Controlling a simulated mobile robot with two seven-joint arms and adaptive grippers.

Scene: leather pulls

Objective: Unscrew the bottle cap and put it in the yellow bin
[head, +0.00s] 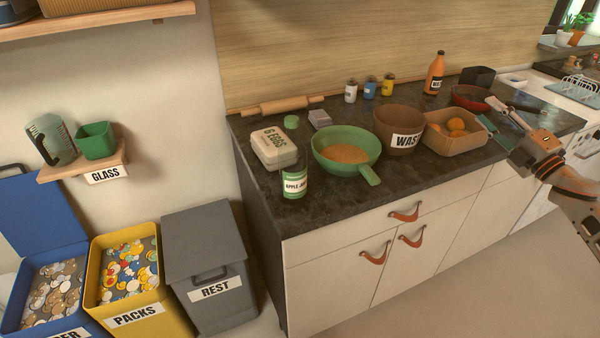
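The apple juice bottle (294,183) stands upright near the left front corner of the dark counter, in front of the egg carton. A round green cap (291,121) shows above it in the picture. I cannot tell whether it sits on a clear bottle neck or lies behind on the counter. The yellow bin (165,311), labelled PACKS, stands open on the floor at the lower left and holds many flat round pieces. My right gripper (490,113) is over the right part of the counter, far from the bottle, with its fingers apart and nothing between them. My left gripper is not in view.
A green pan (327,142) with its handle forward is right of the bottle. A brown WASTE pot (379,117) and a box (464,144) of oranges follow. The closed grey REST bin (212,264) and blue bin (17,318) flank the yellow bin. A GLASS shelf (55,173) hangs above.

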